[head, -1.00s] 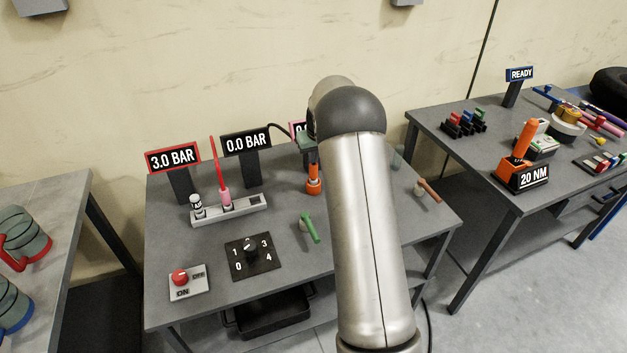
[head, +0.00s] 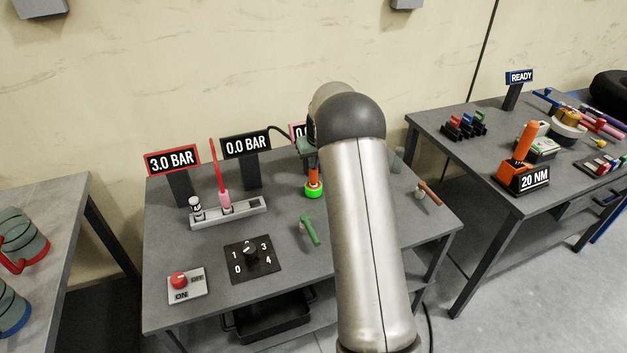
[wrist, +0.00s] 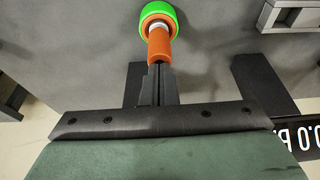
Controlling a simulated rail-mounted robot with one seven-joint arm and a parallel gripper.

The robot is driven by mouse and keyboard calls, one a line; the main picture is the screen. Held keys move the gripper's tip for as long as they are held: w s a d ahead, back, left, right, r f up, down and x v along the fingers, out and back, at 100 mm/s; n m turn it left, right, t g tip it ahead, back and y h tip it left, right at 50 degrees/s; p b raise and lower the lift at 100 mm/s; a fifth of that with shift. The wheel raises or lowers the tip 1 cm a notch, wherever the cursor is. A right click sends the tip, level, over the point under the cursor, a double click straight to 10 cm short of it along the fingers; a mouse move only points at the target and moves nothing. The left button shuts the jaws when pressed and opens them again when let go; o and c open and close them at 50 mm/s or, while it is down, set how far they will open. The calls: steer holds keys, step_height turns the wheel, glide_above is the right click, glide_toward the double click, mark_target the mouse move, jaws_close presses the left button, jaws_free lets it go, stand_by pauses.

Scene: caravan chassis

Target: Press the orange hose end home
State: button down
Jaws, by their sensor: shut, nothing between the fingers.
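The orange hose end (head: 313,174) stands upright in a round base whose ring (head: 314,190) is bright green, on the grey table. In the wrist view the orange hose end (wrist: 159,45) shows a silver collar at the green ring (wrist: 158,9). My gripper (wrist: 157,68) is shut, with its black fingertips at the near end of the orange hose end; they look to be touching it, not around it. In the head view my gripper (head: 312,158) is above the hose end and partly hidden by my arm.
A grey block (head: 247,210) with a pink hose end (head: 225,198) stands left of the green ring. A green-handled valve (head: 309,230), a dial plate (head: 267,268) and a red switch (head: 179,280) are nearer the front. A brown-handled valve (head: 429,193) is to the right. Display signs (head: 246,144) stand behind.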

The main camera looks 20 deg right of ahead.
steer(key=shift+s+f, duration=0.1)
steer(key=shift+f, duration=0.05)
steer(key=shift+r+p, duration=1.85)
steer(key=shift+r, duration=1.7)
steer(key=s+a+r+g, duration=0.1)
steer(key=s+a+r, duration=0.5)
steer(key=s, duration=0.5)
steer(key=s+a+r, duration=0.3)
steer(key=s+a, duration=0.6)
steer(key=s, duration=0.1)
steer(key=s+a+f, duration=0.1)
steer(key=s+a, duration=0.1)
steer(key=s, duration=0.9)
steer(key=s+a+f+g, duration=0.1)
steer(key=s+a+f, duration=0.1)
steer(key=s, duration=0.8)
steer(key=shift+s+a+f+n+g, duration=0.15)
steer(key=shift+s+a+n+g, duration=0.2)
steer(key=shift+a+n, duration=0.1)
